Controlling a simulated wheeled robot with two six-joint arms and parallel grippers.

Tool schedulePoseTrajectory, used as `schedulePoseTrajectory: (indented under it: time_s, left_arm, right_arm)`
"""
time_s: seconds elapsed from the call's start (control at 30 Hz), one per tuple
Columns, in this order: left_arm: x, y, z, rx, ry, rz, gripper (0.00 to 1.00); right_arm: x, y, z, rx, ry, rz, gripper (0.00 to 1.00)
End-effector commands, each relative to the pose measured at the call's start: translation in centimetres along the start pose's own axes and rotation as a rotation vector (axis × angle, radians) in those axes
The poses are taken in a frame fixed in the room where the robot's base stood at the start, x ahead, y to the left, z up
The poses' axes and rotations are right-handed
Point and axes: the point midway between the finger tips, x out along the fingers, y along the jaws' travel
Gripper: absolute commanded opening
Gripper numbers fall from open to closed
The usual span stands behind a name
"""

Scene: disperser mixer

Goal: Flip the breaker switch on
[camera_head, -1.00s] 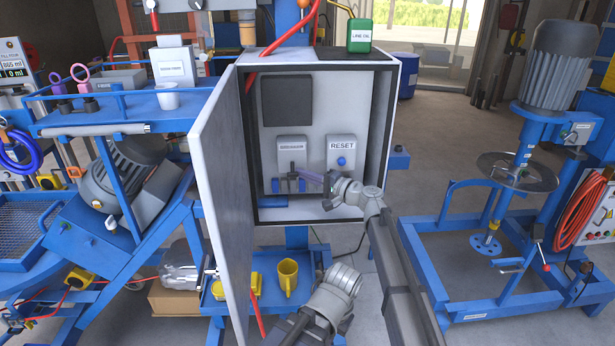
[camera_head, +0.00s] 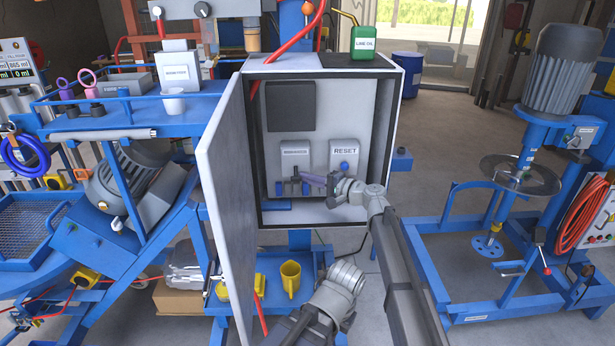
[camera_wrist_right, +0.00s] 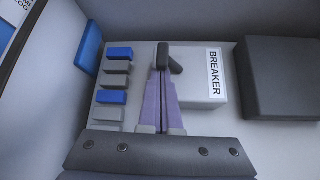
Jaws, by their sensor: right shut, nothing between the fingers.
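The breaker box (camera_head: 294,153) is a grey unit on the panel inside the open cabinet. The wrist view shows its BREAKER label (camera_wrist_right: 214,73) and a short dark switch lever (camera_wrist_right: 176,67) beside it. My right gripper (camera_head: 300,179) reaches into the cabinet from the right, its fingertips in front of the lower part of the breaker box. In the wrist view its purple fingers (camera_wrist_right: 163,62) are together and empty, their tips right beside the lever. I cannot tell whether they touch it.
The cabinet door (camera_head: 228,190) stands open on the left, close to the gripper. A RESET box (camera_head: 344,153) with a blue button is right of the breaker. The cabinet's right wall (camera_head: 400,150) bounds the opening.

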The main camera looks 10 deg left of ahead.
Motion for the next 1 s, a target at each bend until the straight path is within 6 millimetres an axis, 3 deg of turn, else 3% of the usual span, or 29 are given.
schedulePoseTrajectory:
  time_s: [0.6, 1.0]
  left_arm:
    - [-8.9, -0.8, 0.5, -0.005, 0.000, 0.001, 0.00]
    - [-12.7, -1.2, 0.8, -0.013, 0.000, 0.003, 0.00]
  right_arm:
    - [-0.5, -2.8, 0.7, 0.372, -0.002, 0.299, 0.00]
    - [-0.5, -3.7, 0.8, 0.612, -0.001, 0.490, 0.00]
